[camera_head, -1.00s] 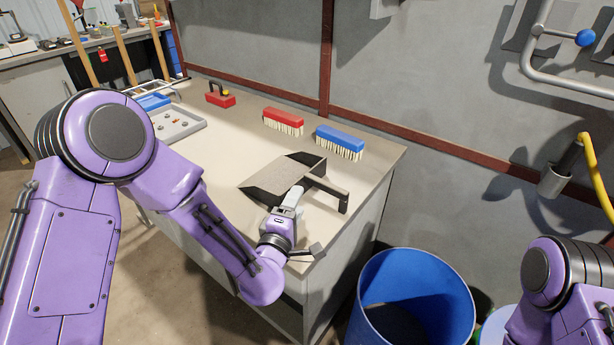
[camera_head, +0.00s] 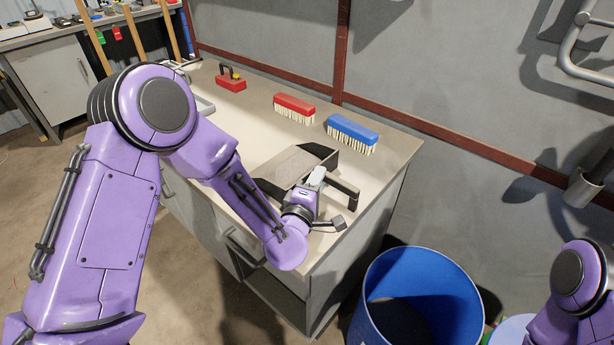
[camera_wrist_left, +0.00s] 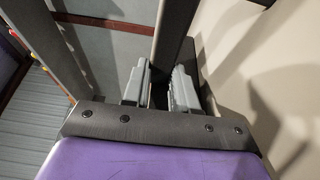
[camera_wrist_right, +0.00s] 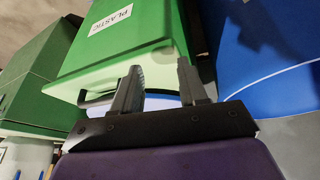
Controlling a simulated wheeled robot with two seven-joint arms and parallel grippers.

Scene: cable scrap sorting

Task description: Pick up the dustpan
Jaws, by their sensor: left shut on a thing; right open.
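The dustpan (camera_head: 293,168) is a grey pan with black sides and a dark handle (camera_head: 345,186) at its right end. It is at the near right part of the workbench top, and I cannot tell whether it touches the bench all along. My left gripper (camera_head: 317,178) is shut on the handle. In the left wrist view, the fingers of my left gripper (camera_wrist_left: 160,88) stand on both sides of the dark handle bar (camera_wrist_left: 172,38). My right gripper (camera_wrist_right: 160,85) is open and empty in the right wrist view, in front of a green bin. It is outside the head view.
A red brush (camera_head: 294,105) and a blue brush (camera_head: 352,130) stand behind the dustpan, with a red block tool (camera_head: 231,80) farther left. A blue barrel (camera_head: 418,270) stands right of the workbench (camera_head: 262,130). A green bin labelled PLASTIC (camera_wrist_right: 120,40) is close to my right gripper.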

